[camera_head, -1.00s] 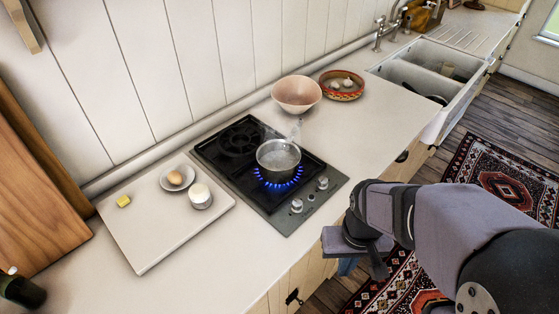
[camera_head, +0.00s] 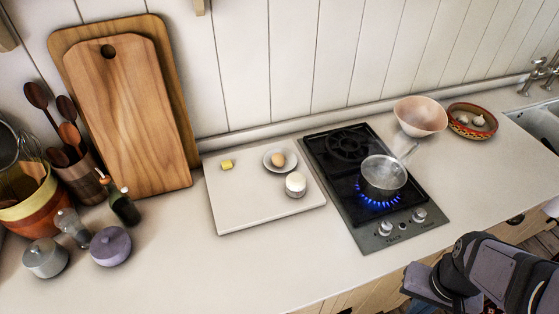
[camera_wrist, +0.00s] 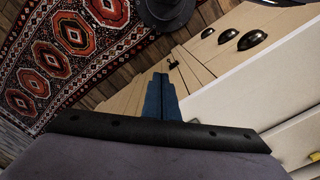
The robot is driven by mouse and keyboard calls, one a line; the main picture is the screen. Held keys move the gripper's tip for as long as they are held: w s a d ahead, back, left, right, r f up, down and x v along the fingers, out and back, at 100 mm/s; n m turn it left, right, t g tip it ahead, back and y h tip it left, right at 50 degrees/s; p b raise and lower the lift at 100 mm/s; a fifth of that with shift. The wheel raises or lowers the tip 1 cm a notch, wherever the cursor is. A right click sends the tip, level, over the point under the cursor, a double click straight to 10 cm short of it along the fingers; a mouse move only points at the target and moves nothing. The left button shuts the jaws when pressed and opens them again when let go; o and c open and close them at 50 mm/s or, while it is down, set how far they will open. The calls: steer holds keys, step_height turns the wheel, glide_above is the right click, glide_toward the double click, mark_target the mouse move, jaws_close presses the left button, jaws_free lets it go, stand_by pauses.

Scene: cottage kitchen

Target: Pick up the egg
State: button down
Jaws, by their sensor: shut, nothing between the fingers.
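A brown egg (camera_head: 278,160) rests in a small grey-white dish (camera_head: 269,165) on the white board (camera_head: 236,213), left of the stove. A small white cup or jar (camera_head: 295,182) stands just in front of the dish, apart from the egg. My gripper is at the lower right of the head view, in front of the counter and well away from the egg; its fingers are not clear there. In the wrist view my gripper (camera_wrist: 159,88) has its blue fingers together, with nothing between them. The egg is not in the wrist view.
A pot (camera_head: 383,178) steams on a lit blue flame of the black stove (camera_head: 350,210). A yellow piece (camera_head: 227,165) lies on the board. A pink bowl (camera_head: 420,116) stands behind the stove. The front counter is clear.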

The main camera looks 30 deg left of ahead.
steer(key=c, duration=1.5)
jaws_free()
steer(key=shift+w, duration=0.1)
